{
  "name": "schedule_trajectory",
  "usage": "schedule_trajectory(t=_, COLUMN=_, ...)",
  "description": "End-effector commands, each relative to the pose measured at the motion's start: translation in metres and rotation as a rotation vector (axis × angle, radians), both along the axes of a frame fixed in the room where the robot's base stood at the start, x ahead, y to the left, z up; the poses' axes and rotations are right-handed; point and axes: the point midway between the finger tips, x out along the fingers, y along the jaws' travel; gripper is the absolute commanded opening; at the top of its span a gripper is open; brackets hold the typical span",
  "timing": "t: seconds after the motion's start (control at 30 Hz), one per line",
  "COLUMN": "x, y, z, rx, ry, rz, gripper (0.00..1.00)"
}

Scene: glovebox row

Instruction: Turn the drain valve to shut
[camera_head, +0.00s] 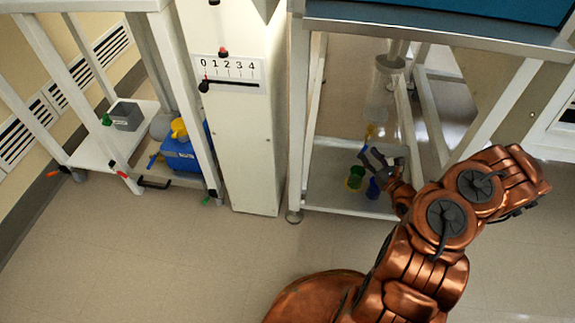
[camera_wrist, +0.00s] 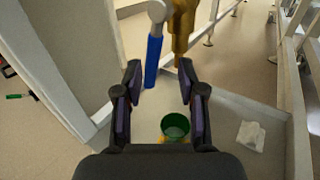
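The drain valve has a brass body (camera_wrist: 182,28) and a blue lever (camera_wrist: 153,62), at the top middle of the wrist view. The lever hangs down roughly in line with the brass body. In the head view the brass body (camera_head: 370,131) shows small under the funnel-like vessel, with the blue lever partly hidden by my gripper. My gripper (camera_wrist: 160,76) is open and empty. The lever's lower end appears between its fingertips, nearer the left one; I cannot tell whether they touch. In the head view my gripper (camera_head: 378,160) is under the bench beside the valve.
A green cup (camera_wrist: 175,126) stands on the low shelf (camera_wrist: 222,108) below my gripper, with a white cloth (camera_wrist: 250,135) to its right. Bench legs (camera_head: 298,120) flank the space. A white column with a numbered scale (camera_head: 228,72) stands left. Open floor lies in front.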

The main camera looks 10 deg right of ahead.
Motion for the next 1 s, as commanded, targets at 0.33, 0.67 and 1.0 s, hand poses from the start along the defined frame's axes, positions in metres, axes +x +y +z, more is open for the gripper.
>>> schedule_trajectory(t=0.33, x=-0.048, y=-0.013, z=0.003, rx=0.002, ry=-0.003, rz=-0.010, gripper=0.40)
schedule_trajectory(t=0.67, x=-0.053, y=0.007, z=0.020, rx=-0.024, ry=-0.034, rz=0.072, gripper=0.40)
schedule_trajectory(t=1.0, x=-0.037, y=0.046, z=0.055, rx=-0.070, ry=-0.092, rz=0.210, gripper=0.40)
